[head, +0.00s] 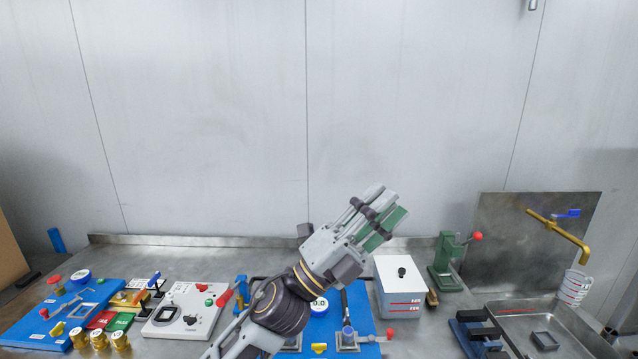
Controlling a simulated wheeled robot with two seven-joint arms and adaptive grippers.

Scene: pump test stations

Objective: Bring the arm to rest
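My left arm reaches up from the bottom centre of the head view. Its gripper (383,207) points up and to the right, raised in front of the back wall and above the bench. Green pads show on the fingers, which lie close together from this angle. I cannot tell whether they are open or shut, and I see no object held. My forearm and wrist hide part of a blue panel (362,306) behind them. My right gripper is not in view.
A steel bench (240,262) holds a blue panel (35,328) and a white panel (205,312) at left. To the right stand a white box (399,283), a green press (445,262) and a sink (560,318) with a brass tap (560,232). The space above the bench is clear.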

